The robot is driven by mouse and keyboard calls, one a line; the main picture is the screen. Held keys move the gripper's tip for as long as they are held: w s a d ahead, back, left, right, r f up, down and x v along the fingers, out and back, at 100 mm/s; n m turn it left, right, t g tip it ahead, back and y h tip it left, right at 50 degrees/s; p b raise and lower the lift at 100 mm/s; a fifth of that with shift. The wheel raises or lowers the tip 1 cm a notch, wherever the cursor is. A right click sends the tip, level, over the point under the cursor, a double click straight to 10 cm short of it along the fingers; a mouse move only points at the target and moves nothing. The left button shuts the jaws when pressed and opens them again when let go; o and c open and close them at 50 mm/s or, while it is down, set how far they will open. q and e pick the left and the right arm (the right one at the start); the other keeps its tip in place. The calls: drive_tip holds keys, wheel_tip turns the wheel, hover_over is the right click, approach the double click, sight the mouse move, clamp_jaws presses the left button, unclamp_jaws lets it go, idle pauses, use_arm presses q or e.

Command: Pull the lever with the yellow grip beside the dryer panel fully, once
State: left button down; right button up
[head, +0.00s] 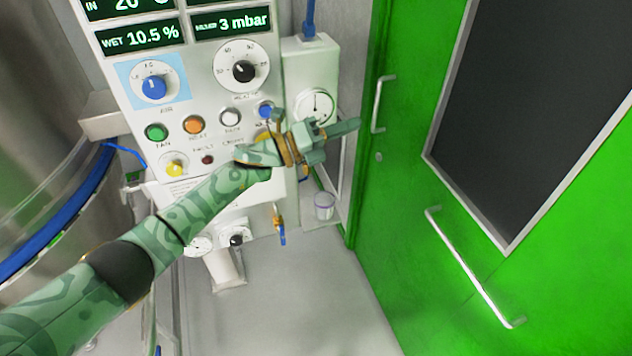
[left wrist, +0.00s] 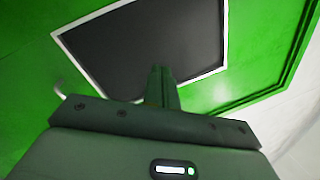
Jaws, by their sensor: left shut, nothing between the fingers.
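The dryer panel (head: 205,95) is a pale upright cabinet with displays, dials and buttons in the head view. My left gripper (head: 345,128) reaches across its right edge, in front of the white gauge box (head: 298,70). It is shut and empty, with its fingers pointing right toward the green door. In the left wrist view my shut fingers (left wrist: 161,82) show against the door's dark window. I cannot make out a lever with a yellow grip; my gripper and forearm cover part of the panel's right edge. My right gripper is in neither view.
The green door (head: 385,215), with metal handles (head: 470,265), fills the right side. A small valve with a blue handle (head: 282,236) hangs below the panel near a clear jar (head: 324,206). A steel vessel (head: 40,90) stands left. The grey floor (head: 310,300) is clear.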

use_arm(q)
drive_tip(key=a+f+n+t+y+b, duration=0.1)
drive_tip(key=a+f+n+t+y, duration=0.1)
drive_tip(key=f+n, duration=0.3)
drive_tip(key=w+a+f+n+t+y+b, duration=0.1)
drive_tip(key=a+f+n+t+y, duration=0.1)
drive_tip(key=f, duration=0.8)
drive_tip(key=shift+a+n+t, duration=0.9)
drive_tip(key=shift+n+t, duration=0.1)
drive_tip(key=shift+n, duration=0.6)
drive_tip(key=shift+w+f, duration=0.1)
drive_tip(key=shift+f, duration=0.05)
